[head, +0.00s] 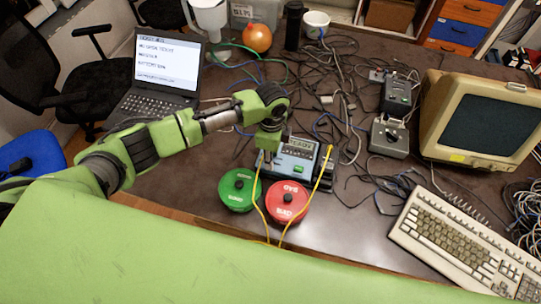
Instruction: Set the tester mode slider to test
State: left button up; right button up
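The tester (297,149) is a grey-blue box with a small lit display, standing on the table in the middle of the head view. A yellow cable runs down from each side of it. My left arm reaches in from the left, and its gripper (266,157) points down at the tester's left side. The fingers are small and partly hidden by the wrist, so their opening and any contact with the tester are unclear. The mode slider cannot be made out. My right gripper is not in view.
A green round container (238,187) and a red one marked BAD (287,203) stand just in front of the tester. A laptop (163,75) is at the left, tangled cables (345,110) lie behind, and small devices (390,137), a monitor (482,118) and a keyboard (465,240) are at the right.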

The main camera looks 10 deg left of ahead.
pick_arm(q)
jog(key=shift+r, duration=0.1)
notch_tip(320, 180, up, 12)
dwell(0.5)
dwell(0.5)
